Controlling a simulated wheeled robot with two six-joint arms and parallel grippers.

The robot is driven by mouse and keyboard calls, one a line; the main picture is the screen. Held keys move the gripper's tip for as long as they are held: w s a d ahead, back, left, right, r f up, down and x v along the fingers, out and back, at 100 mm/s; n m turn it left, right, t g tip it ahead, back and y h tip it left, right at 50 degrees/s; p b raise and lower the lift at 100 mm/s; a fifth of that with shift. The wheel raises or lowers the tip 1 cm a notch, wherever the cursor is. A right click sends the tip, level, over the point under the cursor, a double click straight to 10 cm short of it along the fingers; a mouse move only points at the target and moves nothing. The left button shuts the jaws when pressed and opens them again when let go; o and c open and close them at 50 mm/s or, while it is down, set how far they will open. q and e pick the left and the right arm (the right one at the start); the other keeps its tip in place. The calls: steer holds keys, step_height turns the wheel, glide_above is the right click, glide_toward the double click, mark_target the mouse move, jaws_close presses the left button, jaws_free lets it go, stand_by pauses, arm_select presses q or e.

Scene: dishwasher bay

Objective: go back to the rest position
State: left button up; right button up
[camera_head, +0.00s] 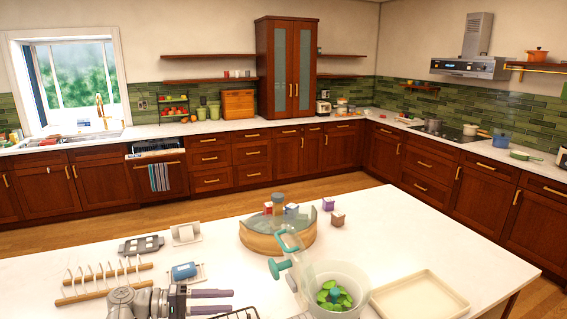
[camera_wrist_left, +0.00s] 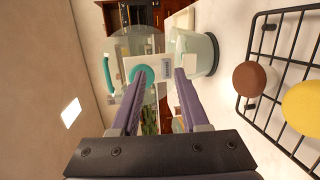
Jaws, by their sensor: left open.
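My left gripper (camera_head: 232,301) reaches in from the left at the front of the white island (camera_head: 200,235), with its two purple fingers apart. In the left wrist view the fingers (camera_wrist_left: 148,75) are also spread with a gap between them. Nothing is clearly held; a pale block with a teal ring (camera_wrist_left: 139,73) shows beyond the gap, apparently apart from the fingers. My right gripper is not in view.
Right of the gripper stands a clear bowl (camera_head: 357,277) with green pieces and a teal-handled part. A cream tray (camera_head: 418,316), round wooden-sided container (camera_head: 278,246) and peg rack (camera_head: 105,294) are nearby. A black wire rack (camera_wrist_left: 249,107) holds round brown and yellow items.

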arm_select(q)
steer(key=s+d+f+m+g+y, duration=0.1)
steer(key=s+d+f+g+y, duration=0.1)
steer(key=f, duration=0.3)
steer(key=s+d+f+m+g+y, duration=0.1)
steer(key=s+d+f+m+y, duration=0.1)
steer(key=s+d+f+y, duration=0.2)
steer(key=s+d+f+m+g+y, duration=0.1)
steer(key=s+d+f+g+y, duration=0.1)
steer(key=f, duration=0.5)
steer(key=shift+s+d+f+g+y, duration=0.15)
steer(key=shift+s+d+y, duration=0.15)
steer(key=shift+d+y, duration=0.4)
steer(key=shift+s+d+g+y, duration=0.15)
steer(key=shift+s+d+y, duration=0.1)
steer(key=shift+d+y, duration=0.45)
steer(key=s+f+m+y, duration=0.1)
steer(key=f+m+y, duration=0.1)
steer(key=y, duration=0.1)
steer(key=shift+s+a+y, duration=0.3)
steer(key=shift+s+a, duration=0.05)
steer(key=shift+s+a+m+t+y, duration=0.1)
steer(key=shift+a+m+t+y, duration=0.1)
steer(key=shift+m+t+y, duration=0.3)
steer(key=shift+a+y, duration=0.35)
steer(key=shift+y, duration=0.55)
